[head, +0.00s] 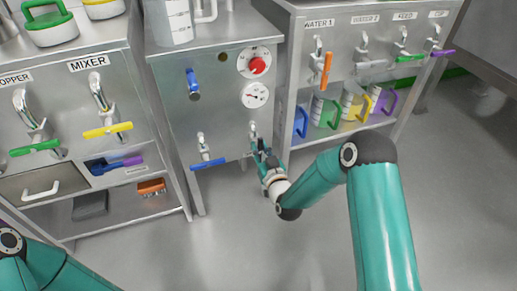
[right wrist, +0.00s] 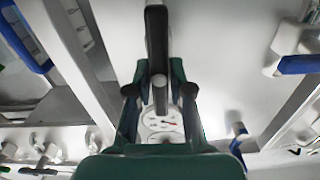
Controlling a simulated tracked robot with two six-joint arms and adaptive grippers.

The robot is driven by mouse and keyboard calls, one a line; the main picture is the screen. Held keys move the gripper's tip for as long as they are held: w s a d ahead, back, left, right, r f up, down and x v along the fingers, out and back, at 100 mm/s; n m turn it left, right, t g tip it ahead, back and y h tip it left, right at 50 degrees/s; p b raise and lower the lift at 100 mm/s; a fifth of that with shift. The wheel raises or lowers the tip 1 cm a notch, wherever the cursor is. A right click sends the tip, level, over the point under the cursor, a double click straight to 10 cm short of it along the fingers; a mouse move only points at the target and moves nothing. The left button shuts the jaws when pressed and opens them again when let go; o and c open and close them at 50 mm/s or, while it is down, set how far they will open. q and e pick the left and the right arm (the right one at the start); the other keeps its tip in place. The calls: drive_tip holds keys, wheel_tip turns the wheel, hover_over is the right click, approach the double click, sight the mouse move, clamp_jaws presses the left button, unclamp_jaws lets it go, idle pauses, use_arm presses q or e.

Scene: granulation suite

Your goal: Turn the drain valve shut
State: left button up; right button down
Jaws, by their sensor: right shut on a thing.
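The valve (head: 253,131) at the lower right of the middle steel cabinet's front is the one my right gripper holds; no label on it can be read. My right gripper (head: 260,150) is shut on its lever, hiding most of it in the head view. In the right wrist view the dark lever (right wrist: 157,30) runs lengthwise between the fingers of the gripper (right wrist: 159,95). My left arm shows at the lower left of the head view; its gripper is out of view.
Beside the held valve is a tap with a blue lever (head: 207,164). A red knob (head: 257,65) and a gauge (head: 255,95) sit above. The right cabinet has labelled taps, including an orange lever (head: 326,69), and coloured jugs (head: 326,111) below. The floor in front is clear.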

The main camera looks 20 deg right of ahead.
drive_tip(key=m, duration=0.4)
drive_tip(key=shift+d+f+m, duration=0.1)
drive_tip(key=shift+d+m, duration=0.15)
drive_tip(key=shift+m, duration=0.05)
drive_tip(key=shift+d+f+m, duration=0.15)
drive_tip(key=shift+f+m, duration=0.05)
drive_tip(key=shift+m, duration=1.9)
drive_tip(key=shift+d+f+m, duration=0.15)
drive_tip(key=shift+f+m, duration=0.05)
drive_tip(key=shift+m, duration=1.9)
drive_tip(key=shift+d+f+m, duration=0.15)
drive_tip(key=shift+f+m, duration=0.05)
drive_tip(key=shift+m, duration=1.9)
drive_tip(key=c, duration=1)
unclamp_jaws()
drive_tip(key=shift+c, duration=0.2)
drive_tip(key=shift+a, duration=0.1)
drive_tip(key=shift+r, duration=0.1)
